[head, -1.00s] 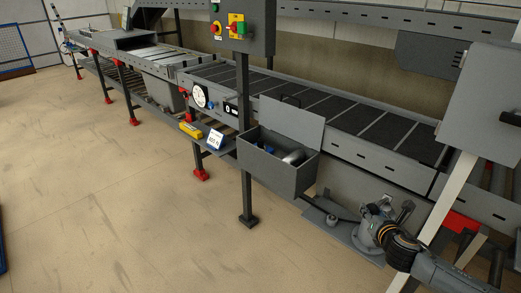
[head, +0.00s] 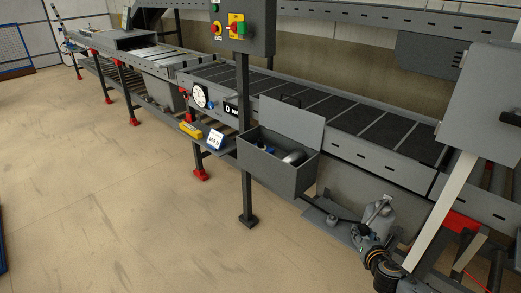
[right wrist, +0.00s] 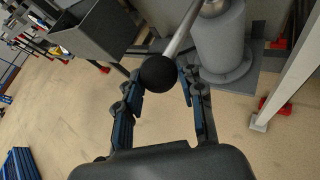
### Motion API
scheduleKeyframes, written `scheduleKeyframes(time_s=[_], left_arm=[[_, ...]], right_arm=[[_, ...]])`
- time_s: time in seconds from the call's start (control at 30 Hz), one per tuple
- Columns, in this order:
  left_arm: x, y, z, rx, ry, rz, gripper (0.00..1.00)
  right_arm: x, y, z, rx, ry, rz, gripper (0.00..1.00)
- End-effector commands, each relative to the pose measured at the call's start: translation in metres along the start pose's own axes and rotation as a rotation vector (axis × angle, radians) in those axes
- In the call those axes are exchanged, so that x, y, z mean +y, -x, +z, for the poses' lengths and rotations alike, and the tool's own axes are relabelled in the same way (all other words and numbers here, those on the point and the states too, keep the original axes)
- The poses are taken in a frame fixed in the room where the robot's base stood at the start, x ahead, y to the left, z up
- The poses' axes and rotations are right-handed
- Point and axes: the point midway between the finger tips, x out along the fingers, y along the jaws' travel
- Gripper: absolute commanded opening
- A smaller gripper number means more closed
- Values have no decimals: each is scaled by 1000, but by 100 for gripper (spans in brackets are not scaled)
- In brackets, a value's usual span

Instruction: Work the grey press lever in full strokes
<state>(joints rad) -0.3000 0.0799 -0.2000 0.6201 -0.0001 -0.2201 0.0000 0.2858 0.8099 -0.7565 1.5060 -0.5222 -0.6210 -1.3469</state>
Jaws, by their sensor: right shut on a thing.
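The grey press (head: 381,216), a squat cylinder on a floor plate, stands at lower right in the head view. Its grey body also shows at the top of the right wrist view (right wrist: 222,45). The press lever (right wrist: 185,33) is a grey rod ending in a black ball knob (right wrist: 158,74). My right gripper (head: 370,247) is low, just in front of the press. In the right wrist view its fingers (right wrist: 163,84) lie on both sides of the knob end, shut on the lever. In the head view the gripped end is hard to make out. My left gripper is not in view.
An open grey box (head: 275,178) with parts inside hangs on the conveyor frame (head: 352,152) left of the press. A white post (head: 440,205) stands close right of it. A control panel (head: 236,27) is on a dark post. Floor (head: 130,220) at left is clear.

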Motion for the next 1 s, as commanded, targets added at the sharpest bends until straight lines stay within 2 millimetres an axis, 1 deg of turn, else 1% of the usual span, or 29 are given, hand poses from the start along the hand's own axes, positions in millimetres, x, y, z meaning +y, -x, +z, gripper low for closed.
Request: scheduleKeyframes(time_s=[0.07,0.1,0.17,0.2,0.23,0.47,0.57,1.0], left_arm=[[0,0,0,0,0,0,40],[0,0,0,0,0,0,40],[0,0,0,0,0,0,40],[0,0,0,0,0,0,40],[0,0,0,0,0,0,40],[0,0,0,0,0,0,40],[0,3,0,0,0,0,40],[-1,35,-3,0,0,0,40]], right_arm=[[-2,0,-2,4,0,-3,5],[-2,0,-2,3,0,-3,46],[-2,0,-1,3,0,-3,58],[-1,0,-1,2,1,-3,67],[-1,0,-1,2,1,-3,68],[0,0,0,0,1,-1,68],[0,3,1,0,2,-1,68],[0,47,4,1,1,-1,68]])
